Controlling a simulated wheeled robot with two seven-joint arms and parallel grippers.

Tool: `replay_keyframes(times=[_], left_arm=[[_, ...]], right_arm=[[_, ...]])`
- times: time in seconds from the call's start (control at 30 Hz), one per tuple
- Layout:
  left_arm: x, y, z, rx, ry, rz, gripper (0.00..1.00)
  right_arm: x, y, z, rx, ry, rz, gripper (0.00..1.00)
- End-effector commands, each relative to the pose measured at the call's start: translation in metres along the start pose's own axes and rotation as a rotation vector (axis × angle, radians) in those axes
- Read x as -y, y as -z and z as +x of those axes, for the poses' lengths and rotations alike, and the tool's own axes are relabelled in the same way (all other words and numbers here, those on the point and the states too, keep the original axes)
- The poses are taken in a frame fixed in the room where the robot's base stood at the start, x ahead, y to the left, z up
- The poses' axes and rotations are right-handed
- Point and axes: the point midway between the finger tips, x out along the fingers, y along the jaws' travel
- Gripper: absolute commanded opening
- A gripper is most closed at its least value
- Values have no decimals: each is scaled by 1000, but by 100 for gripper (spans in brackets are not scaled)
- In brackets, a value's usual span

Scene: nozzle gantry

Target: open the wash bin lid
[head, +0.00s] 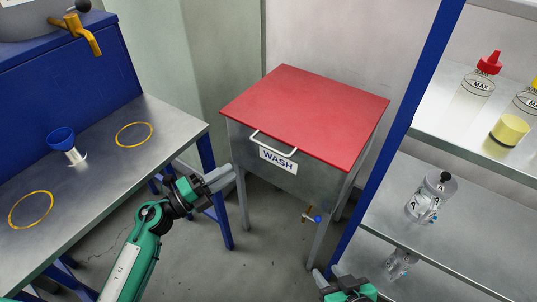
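The wash bin (312,183) is a grey metal box on legs in the middle of the head view, with a "WASH" label on its front. Its red lid (305,112) lies flat and closed on top. A pale bar handle (272,145) sits at the lid's front edge, above the label. My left gripper (231,175) is left of the bin's front, below the handle and apart from it in the picture. Its fingers are seen from the side, so their gap is unclear. My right gripper (328,271) is at the bottom edge, fingers apart, with nothing visible between them.
A steel bench (105,185) at left holds a blue-topped nozzle (62,143) and yellow rings. A shelf unit with a blue post (398,125) stands close at right, holding bottles and a jar (430,197). A small tap (312,216) hangs under the bin. Floor is clear between bench and bin.

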Motion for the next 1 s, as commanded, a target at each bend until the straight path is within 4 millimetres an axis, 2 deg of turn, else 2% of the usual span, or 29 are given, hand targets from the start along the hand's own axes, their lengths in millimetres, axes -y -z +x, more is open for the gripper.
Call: replay_keyframes(times=[0.17,0.4,0.6,0.8,1.0], left_arm=[[3,0,27,0,4,0,30],[2,-1,79,1,5,-2,30],[1,-1,114,1,4,-3,30],[1,-1,132,2,1,-3,30],[0,-1,134,2,0,-3,30]], right_arm=[[-1,1,-1,8,-3,0,36],[-2,0,-1,13,-5,-1,36],[-1,0,0,2,-2,0,36],[1,1,1,-11,3,-1,36],[2,3,1,-19,5,-1,36]])
